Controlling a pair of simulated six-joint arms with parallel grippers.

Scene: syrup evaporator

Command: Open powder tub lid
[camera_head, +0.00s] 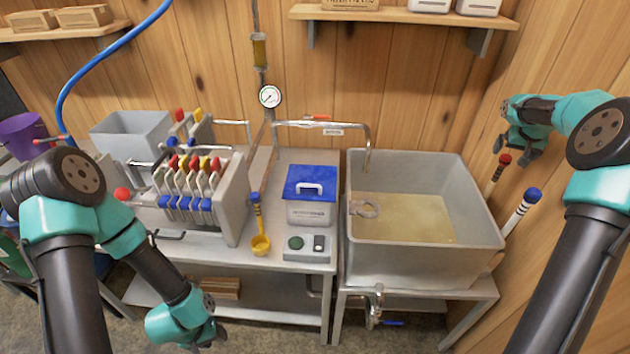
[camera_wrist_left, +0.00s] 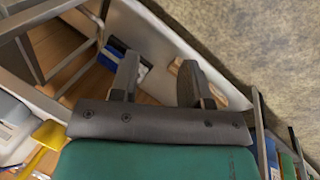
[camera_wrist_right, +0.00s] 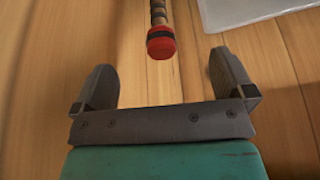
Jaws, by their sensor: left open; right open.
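The powder tub is a white box (camera_head: 311,213) with a blue lid (camera_head: 309,178) that carries a white handle (camera_head: 310,187). It stands on the metal bench between the filter press and the evaporator pan, and the lid sits on it. My left gripper (camera_head: 207,338) is open and empty, low in front of the bench, left of and below the tub. It also shows in the left wrist view (camera_wrist_left: 160,82). My right gripper (camera_head: 520,148) is open and empty by the right wall, far from the tub. It also shows in the right wrist view (camera_wrist_right: 165,85).
A yellow scoop (camera_head: 260,240) and a small scale-like device (camera_head: 306,248) lie near the tub. The filter press (camera_head: 235,205) stands left, the large grey pan (camera_head: 430,260) right. A faucet pipe (camera_head: 335,126) passes behind the tub. A red-capped stick (camera_head: 503,160) is near my right gripper.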

